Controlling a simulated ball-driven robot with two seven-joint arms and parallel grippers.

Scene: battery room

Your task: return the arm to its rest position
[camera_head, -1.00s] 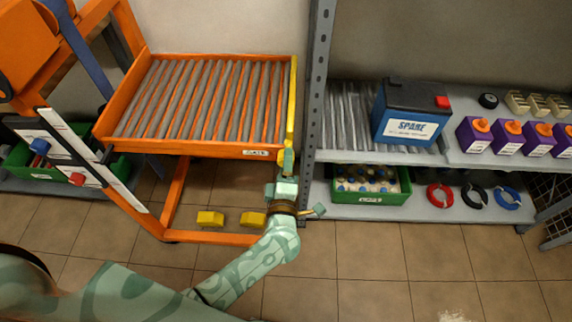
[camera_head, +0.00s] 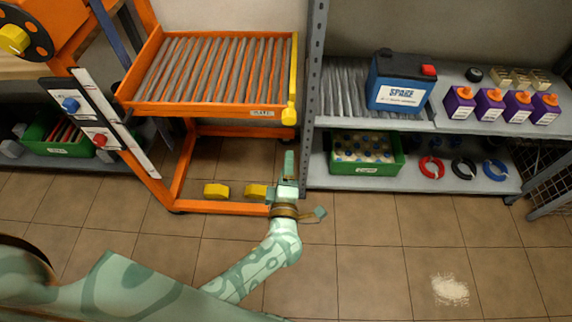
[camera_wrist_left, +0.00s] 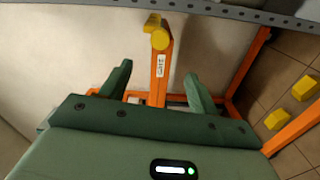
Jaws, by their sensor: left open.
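My left arm, pale green with darker patterns, comes in from the lower left of the head view. Its left gripper (camera_head: 288,168) is just below and in front of the right end of the orange roller cart (camera_head: 205,118). In the left wrist view the two dark green fingers (camera_wrist_left: 158,88) are spread apart with nothing between them. Beyond them is the yellow bar end (camera_wrist_left: 158,36) on the orange frame; it also shows in the head view (camera_head: 291,98). The gripper is apart from it. My right gripper is not in view.
A grey shelf rack (camera_head: 312,110) stands close right of the gripper. It holds a SPARE battery (camera_head: 399,82), purple bottles (camera_head: 488,104) and a green crate (camera_head: 366,169).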

